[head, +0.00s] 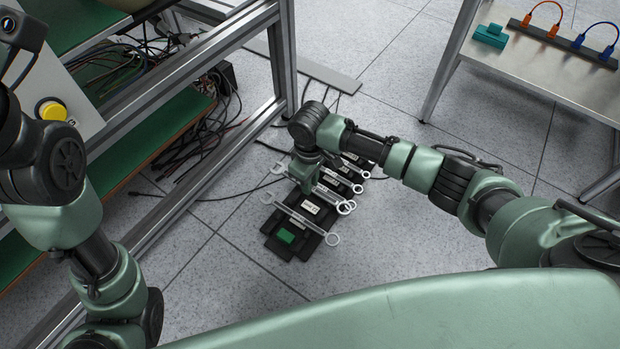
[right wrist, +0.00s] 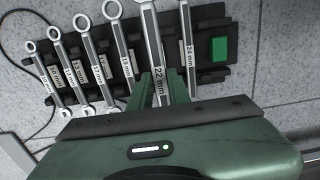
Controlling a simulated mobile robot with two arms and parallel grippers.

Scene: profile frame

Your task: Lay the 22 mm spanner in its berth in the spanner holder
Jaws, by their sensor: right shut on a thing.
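The spanner holder (head: 268,240) is a black rack lying on the floor, with several silver spanners across it and white size labels. My right gripper (head: 306,186) is over it, pointing down, its fingers (right wrist: 159,88) shut on the 22 mm spanner (right wrist: 152,38). That spanner (head: 328,194) lies over the holder, roughly parallel to its neighbours, between the 19 mm spanner (right wrist: 118,40) and the 24 mm spanner (right wrist: 186,35). I cannot tell whether it touches its berth; the gripper hides its lower end. My left arm is at the left; its gripper is out of view.
A green block (right wrist: 219,49) sits at the holder's end. A metal frame post (head: 284,60) and loose black cables (head: 205,130) are close on the left. A bench (head: 545,70) with coloured leads stands at upper right. Floor right of the holder is clear.

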